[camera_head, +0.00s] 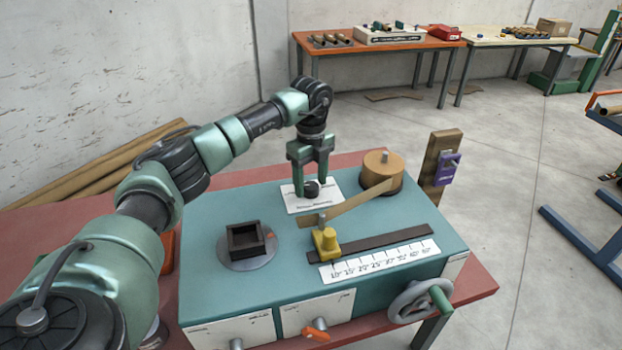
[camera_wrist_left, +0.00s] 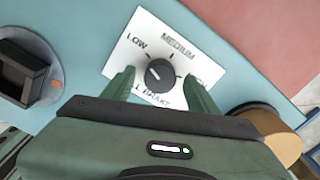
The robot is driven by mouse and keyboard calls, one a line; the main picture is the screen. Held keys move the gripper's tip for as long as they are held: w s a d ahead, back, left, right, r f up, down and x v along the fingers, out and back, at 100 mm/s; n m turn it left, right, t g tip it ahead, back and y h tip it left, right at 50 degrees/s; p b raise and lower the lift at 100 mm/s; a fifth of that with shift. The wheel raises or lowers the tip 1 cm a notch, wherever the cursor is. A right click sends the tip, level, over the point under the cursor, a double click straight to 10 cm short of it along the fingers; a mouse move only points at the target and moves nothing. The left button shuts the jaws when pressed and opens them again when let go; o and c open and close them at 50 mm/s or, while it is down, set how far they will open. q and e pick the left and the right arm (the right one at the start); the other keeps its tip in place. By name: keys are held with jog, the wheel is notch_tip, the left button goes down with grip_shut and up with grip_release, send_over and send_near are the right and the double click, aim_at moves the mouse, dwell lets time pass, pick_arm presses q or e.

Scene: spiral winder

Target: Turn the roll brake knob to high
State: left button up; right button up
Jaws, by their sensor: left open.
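The roll brake knob (camera_wrist_left: 159,73) is a small black dial on a white plate (camera_wrist_left: 150,30) marked LOW, MEDIUM and, partly hidden, a third word at the right. A pale mark on the knob seems to point up-left, toward LOW. In the head view the knob (camera_head: 312,188) sits on the teal machine top. My left gripper (camera_head: 311,178) points down over it. In the left wrist view its open fingers (camera_wrist_left: 159,84) stand on either side of the knob, with gaps showing. My right gripper is not in view.
A brown roll (camera_head: 382,172) stands right of the plate, with a tan strip (camera_head: 350,204) running to a yellow guide (camera_head: 326,242). A dark square holder (camera_head: 246,241) is at left. A handwheel (camera_head: 415,300) is at the front right. The teal top between holder and plate is clear.

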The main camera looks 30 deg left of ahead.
pick_arm(q)
jog(key=shift+f, duration=0.1)
grip_shut()
